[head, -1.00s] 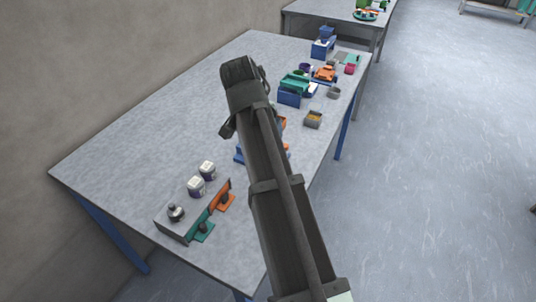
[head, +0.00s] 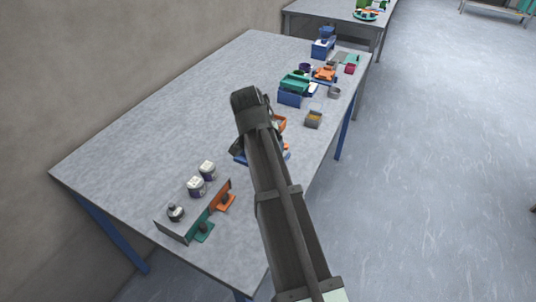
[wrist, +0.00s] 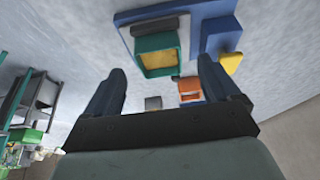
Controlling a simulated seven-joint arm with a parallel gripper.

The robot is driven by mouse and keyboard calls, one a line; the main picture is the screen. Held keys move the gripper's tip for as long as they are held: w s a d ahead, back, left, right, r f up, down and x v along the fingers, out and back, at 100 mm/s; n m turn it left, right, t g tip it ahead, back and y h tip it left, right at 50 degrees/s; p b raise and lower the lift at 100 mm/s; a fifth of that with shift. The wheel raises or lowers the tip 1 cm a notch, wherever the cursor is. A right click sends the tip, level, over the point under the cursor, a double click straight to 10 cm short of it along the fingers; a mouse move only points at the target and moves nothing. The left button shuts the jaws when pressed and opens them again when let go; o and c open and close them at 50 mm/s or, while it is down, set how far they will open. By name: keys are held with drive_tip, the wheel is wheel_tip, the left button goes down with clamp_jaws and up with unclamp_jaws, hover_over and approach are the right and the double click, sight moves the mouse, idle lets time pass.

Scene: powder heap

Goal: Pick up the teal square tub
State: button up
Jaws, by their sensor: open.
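The teal square tub (wrist: 157,42) shows in the wrist view at the top centre, with yellow contents inside. It sits on or against a blue base with a pale top (wrist: 185,15); the exact contact is unclear. In the head view my arm hides the tub. My gripper (wrist: 161,66) is open, its two dark fingers spread wide. The tub appears between and beyond the fingertips, and nothing is held.
A blue block (wrist: 222,36) stands right of the tub. Jars (head: 196,186) stand near a grey rack (head: 172,231).

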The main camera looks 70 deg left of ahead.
drive_tip(key=shift+x, duration=2.35)
drive_tip(key=shift+d, duration=0.1)
drive_tip(key=shift+c, duration=0.3)
drive_tip(key=c, duration=1.1)
drive_tip(key=shift+c, duration=0.2)
drive_tip(key=shift+r, duration=0.1)
